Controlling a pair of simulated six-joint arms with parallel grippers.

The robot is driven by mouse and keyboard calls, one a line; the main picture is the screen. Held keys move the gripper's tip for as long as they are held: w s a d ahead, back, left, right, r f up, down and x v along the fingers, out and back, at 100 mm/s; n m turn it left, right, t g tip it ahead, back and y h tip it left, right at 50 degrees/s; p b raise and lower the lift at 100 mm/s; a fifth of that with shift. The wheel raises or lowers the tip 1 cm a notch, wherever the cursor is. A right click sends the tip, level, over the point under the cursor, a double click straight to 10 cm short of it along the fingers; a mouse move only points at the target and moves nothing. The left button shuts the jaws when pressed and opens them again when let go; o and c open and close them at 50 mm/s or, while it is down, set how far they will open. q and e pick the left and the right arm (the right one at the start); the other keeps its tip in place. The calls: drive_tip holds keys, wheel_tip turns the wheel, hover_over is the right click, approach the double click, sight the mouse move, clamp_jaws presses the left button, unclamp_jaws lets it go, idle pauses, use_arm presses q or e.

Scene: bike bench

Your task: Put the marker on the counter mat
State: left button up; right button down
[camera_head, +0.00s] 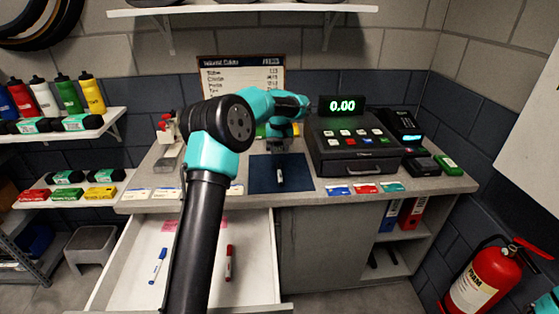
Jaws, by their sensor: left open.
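The dark blue counter mat (262,184) lies on the counter, left of the cash register. A small white and dark marker (281,179) lies on the mat, roughly along its depth. My left gripper (279,152) is open above the far part of the mat, just behind the marker; its fingers are small and partly hidden by my arm. I see no marker between them. A blue marker (158,265) and a red marker (229,262) lie in the open drawer (130,272). My right gripper is not in view.
The cash register (355,140) and a card terminal (422,165) stand right of the mat. Several coloured cards (366,188) line the counter's front edge. The open drawer juts out below the counter. A fire extinguisher (483,283) stands at lower right.

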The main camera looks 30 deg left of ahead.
use_arm(q)
drive_tip(key=shift+r, duration=1.1)
